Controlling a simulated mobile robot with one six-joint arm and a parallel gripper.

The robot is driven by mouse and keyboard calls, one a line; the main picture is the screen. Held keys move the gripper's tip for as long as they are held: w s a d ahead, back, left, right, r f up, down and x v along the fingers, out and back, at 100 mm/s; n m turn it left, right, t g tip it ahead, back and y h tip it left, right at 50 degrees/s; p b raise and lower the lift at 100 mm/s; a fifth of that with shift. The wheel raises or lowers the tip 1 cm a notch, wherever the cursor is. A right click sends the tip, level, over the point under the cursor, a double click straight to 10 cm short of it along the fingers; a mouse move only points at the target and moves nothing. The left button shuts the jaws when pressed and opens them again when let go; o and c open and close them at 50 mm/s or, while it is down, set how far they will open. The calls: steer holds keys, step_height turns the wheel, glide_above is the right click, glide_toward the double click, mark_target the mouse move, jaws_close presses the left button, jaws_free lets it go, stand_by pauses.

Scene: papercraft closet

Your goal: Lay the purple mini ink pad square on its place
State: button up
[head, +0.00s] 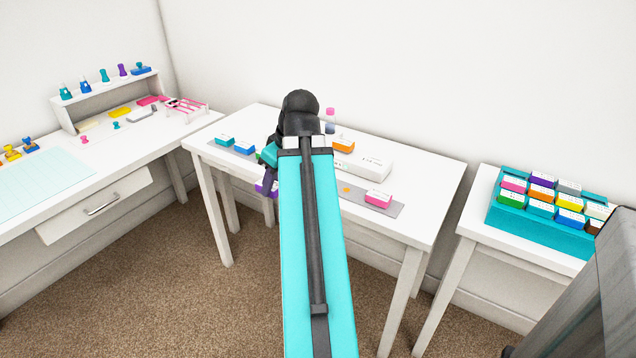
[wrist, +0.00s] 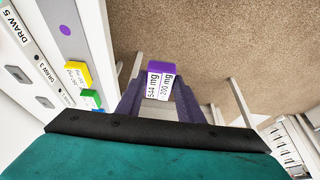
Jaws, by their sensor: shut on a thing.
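The purple mini ink pad (wrist: 161,69) is between the fingers of my gripper (wrist: 160,86) in the wrist view, its white printed label facing the camera. Carpet and table legs show beyond it. In the head view, the purple pad (head: 264,188) shows at the front edge of the middle table, beside my gripper (head: 270,178), mostly hidden by my arm. A grey strip (wrist: 72,42) on the table carries a purple dot (wrist: 65,30), a yellow pad (wrist: 77,74) and a green pad (wrist: 90,97). The pad is held off to the side of the strip.
The strip's ends show in the head view, with teal (head: 225,140), blue (head: 244,148) and pink (head: 378,200) pads. A white box (head: 360,167) and orange pad (head: 343,145) stand behind. A teal rack (head: 545,232) of pads is on the right table.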

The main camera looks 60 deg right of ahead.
steer(key=s+d+f+b, duration=0.1)
steer(key=s+d, duration=0.3)
steer(key=s, duration=0.4)
steer(key=shift+s+d, duration=0.3)
steer(key=shift+s, duration=0.1)
steer(key=shift+w+d+r+p, duration=0.15)
steer(key=shift+d+p, duration=0.2)
steer(key=shift+p, duration=0.7)
steer(key=d+p, duration=0.1)
steer(key=p, duration=0.6)
steer(key=shift+w+d+f+p, duration=0.2)
steer(key=shift+w+d+p, duration=0.15)
steer(key=shift+d+p, duration=0.05)
steer(key=w+d+p, duration=0.1)
steer(key=d+p, duration=0.1)
steer(key=d, duration=0.2)
steer(key=w+d+f+p, duration=0.1)
steer(key=w+d+p, duration=0.1)
steer(key=d+p, duration=0.1)
steer(key=w+d+p, duration=0.2)
steer(key=d, duration=0.3)
steer(key=shift+d+f, duration=0.2)
steer(key=shift+f, duration=0.1)
steer(key=shift+f+p, duration=0.8)
steer(key=shift+f, duration=0.95)
